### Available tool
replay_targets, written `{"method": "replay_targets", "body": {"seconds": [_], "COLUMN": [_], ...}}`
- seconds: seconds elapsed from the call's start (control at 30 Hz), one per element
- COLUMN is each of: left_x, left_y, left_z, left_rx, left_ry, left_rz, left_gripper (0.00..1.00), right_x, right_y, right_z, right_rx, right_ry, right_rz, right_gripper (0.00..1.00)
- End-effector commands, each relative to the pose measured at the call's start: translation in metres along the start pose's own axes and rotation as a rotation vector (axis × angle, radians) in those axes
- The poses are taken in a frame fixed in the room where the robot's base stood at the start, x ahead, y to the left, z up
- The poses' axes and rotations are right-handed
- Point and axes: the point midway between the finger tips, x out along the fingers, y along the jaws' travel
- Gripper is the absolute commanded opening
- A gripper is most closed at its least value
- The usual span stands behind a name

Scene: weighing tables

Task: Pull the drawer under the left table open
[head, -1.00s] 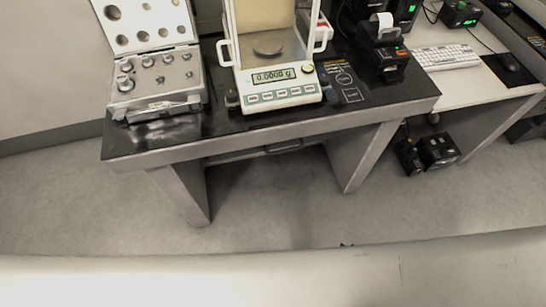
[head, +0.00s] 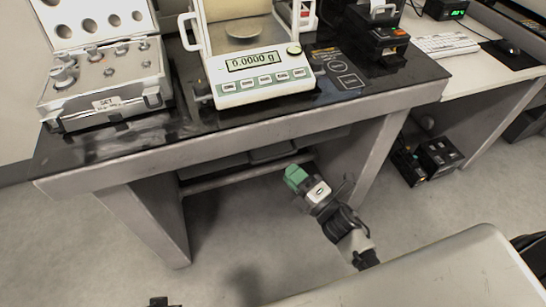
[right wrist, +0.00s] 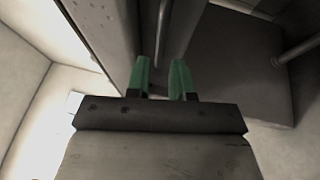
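The left table (head: 240,140) has a dark top and a grey metal frame. Under its front edge, in shadow, the grey drawer (head: 215,163) shows only partly, and I cannot see any clear gap that would show it open. My right gripper (head: 292,178), with green fingertips, is below the table's front edge, close to the drawer's right part. In the right wrist view its two green fingers (right wrist: 160,80) stand apart with nothing between them. A thin metal bar (right wrist: 161,35), seemingly the drawer handle, lies just ahead of the gap.
On the table stand a balance (head: 262,75) reading 0.0000 g, an open case of weights (head: 105,85) and a black printer (head: 377,35). Table legs (head: 150,220) flank the space below. Black boxes (head: 438,158) sit on the floor at right.

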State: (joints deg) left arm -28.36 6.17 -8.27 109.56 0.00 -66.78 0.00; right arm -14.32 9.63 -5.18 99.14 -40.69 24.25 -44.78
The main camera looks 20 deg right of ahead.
Motion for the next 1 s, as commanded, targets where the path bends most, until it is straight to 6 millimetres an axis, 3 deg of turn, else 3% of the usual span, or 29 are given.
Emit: {"method": "replay_targets", "body": {"seconds": [0.2, 0.4, 0.77, 0.9, 1.0], "left_x": [0.0, -0.001, -0.002, -0.002, -0.002], "left_y": [0.0, 0.0, 0.0, 0.0, 0.0], "left_z": [-0.001, -0.001, -0.002, -0.002, -0.002], "left_rx": [0.0, 0.0, 0.0, 0.0, 0.0], "left_ry": [0.001, 0.003, 0.003, 0.003, 0.003], "left_rz": [0.0, 0.0, 0.0, 0.0, 0.0], "left_gripper": [0.34, 0.34, 0.34, 0.34, 0.34], "right_x": [0.043, 0.065, 0.07, 0.07, 0.069], "right_y": [0.0, -0.001, -0.001, -0.001, -0.001], "right_z": [0.001, 0.0, 0.0, 0.0, 0.0], "right_rx": [0.0, 0.002, 0.002, 0.003, 0.003], "right_ry": [-0.001, -0.002, -0.001, -0.002, -0.002], "right_rz": [0.001, -0.001, -0.002, -0.002, -0.002], "right_gripper": [0.22, 0.22, 0.22, 0.02, 0.0]}}
